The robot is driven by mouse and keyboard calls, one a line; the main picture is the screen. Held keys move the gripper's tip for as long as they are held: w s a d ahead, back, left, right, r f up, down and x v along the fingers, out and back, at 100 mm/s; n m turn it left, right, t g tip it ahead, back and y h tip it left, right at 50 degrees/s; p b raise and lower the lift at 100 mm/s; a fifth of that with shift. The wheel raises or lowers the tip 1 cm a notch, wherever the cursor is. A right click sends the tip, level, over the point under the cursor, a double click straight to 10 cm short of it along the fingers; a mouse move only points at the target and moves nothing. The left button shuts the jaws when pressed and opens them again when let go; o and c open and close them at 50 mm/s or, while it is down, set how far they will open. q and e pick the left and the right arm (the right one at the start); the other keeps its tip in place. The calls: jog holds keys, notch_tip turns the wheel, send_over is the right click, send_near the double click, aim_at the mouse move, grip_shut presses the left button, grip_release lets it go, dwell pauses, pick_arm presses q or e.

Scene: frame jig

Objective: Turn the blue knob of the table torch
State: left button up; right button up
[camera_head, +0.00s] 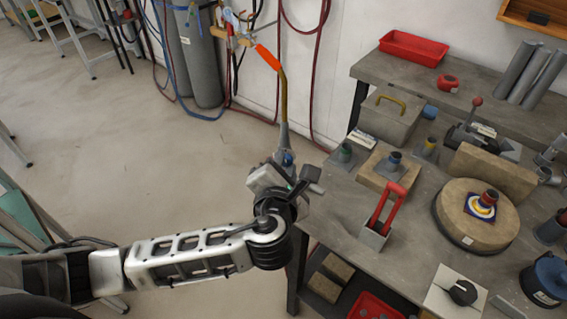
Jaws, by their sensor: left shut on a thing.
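The table torch (283,110) shows upright left of the workbench's edge, with a grey lower body, a bent brass-coloured tube and an orange end at the top. Its blue knob (288,158) shows small at the lower end, partly hidden by my gripper. My left gripper (286,171) is shut on the lower part of the torch, at the knob. The fingers hide the exact contact, so I cannot tell whether they touch the knob alone or the body too. My right gripper is out of view.
The workbench (336,207) lies right of my gripper. Near its left edge are a green-topped peg (345,152), a block with a blue peg (388,170) and a red-handled lever (383,215). Gas cylinders (203,60) and hoses stand behind. The floor at left is open.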

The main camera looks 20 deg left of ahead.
pick_arm(q)
jog(key=shift+d+m+y, duration=0.1)
jog(key=shift+m+y, duration=0.2)
jog(key=shift+m, duration=0.5)
jog(key=o, duration=1)
